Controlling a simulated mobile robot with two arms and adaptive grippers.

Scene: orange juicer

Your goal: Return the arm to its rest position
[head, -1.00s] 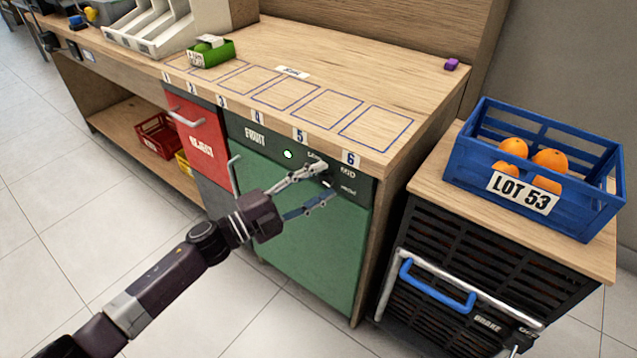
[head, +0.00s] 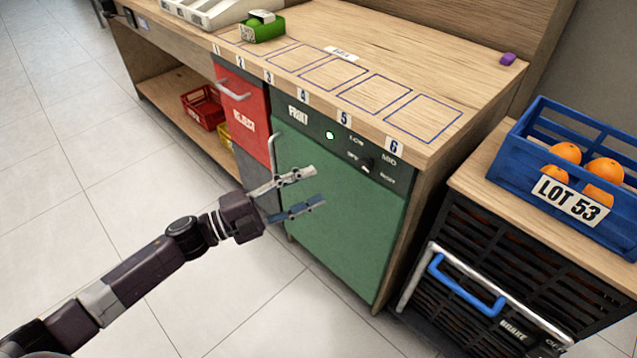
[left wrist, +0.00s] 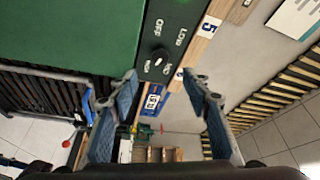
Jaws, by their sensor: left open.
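My left arm comes in from the lower left in the head view. Its gripper (head: 300,194) is open and empty, in front of the green cabinet door (head: 345,225). My right gripper is not in view.
A blue crate (head: 515,158) with oranges, marked LOT 53, stands on the cart at the right. A green bin (head: 262,32) sits on the counter near numbered squares. A red drawer (head: 243,115) is left of the green door. The floor at left is clear.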

